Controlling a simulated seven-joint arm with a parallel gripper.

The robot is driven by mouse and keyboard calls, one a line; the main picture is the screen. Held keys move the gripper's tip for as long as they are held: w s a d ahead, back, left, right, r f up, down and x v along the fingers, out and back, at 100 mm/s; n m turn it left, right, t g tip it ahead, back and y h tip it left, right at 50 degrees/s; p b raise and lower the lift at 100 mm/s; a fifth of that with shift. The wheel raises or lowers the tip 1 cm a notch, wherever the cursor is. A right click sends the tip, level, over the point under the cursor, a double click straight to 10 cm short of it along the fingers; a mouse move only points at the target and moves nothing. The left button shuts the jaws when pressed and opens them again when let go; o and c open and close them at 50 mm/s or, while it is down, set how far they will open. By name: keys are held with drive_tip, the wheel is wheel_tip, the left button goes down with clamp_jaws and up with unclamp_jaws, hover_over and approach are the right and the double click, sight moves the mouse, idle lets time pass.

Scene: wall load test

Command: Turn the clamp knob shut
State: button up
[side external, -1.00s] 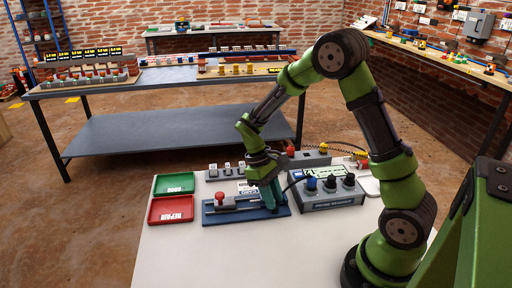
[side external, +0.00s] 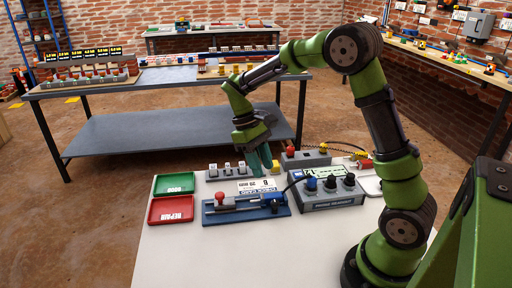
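A blue fixture (side external: 247,213) lies on the white table. A red-topped knob on a grey block (side external: 220,199) stands at its left end, and a blue rod runs to a dark blue end piece (side external: 273,199) at its right. I cannot tell which part is the clamp knob, or whether it is shut. My gripper (side external: 266,163) is behind the fixture, apart from it, with its teal fingers pointing down beside a small yellow piece (side external: 276,169). The fingers overlap in this view, so their opening is hidden.
A grey box (side external: 326,200) with a blue knob and black knobs stands right of the fixture. Green (side external: 174,184) and red (side external: 171,210) trays lie at left. A grey block with small weights (side external: 225,171) and a white label card (side external: 253,186) are behind. The front table is clear.

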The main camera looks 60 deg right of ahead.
drive_tip(key=v, duration=0.7)
drive_tip(key=shift+f, duration=0.1)
drive_tip(key=s+a+r+m+t+y, duration=0.1)
drive_tip(key=s+a+r+m+t, duration=0.1)
drive_tip(key=s+a+t, duration=0.2)
drive_tip(key=s+a+r+m+t+y, duration=0.1)
drive_tip(key=s+a+r+t, duration=0.2)
drive_tip(key=s+t, duration=0.4)
drive_tip(key=s+a, duration=0.1)
drive_tip(key=s, duration=0.2)
drive_tip(key=shift+s+a+m+t, duration=0.25)
drive_tip(key=shift+s+m+t, duration=0.05)
drive_tip(key=shift+s+m, duration=0.1)
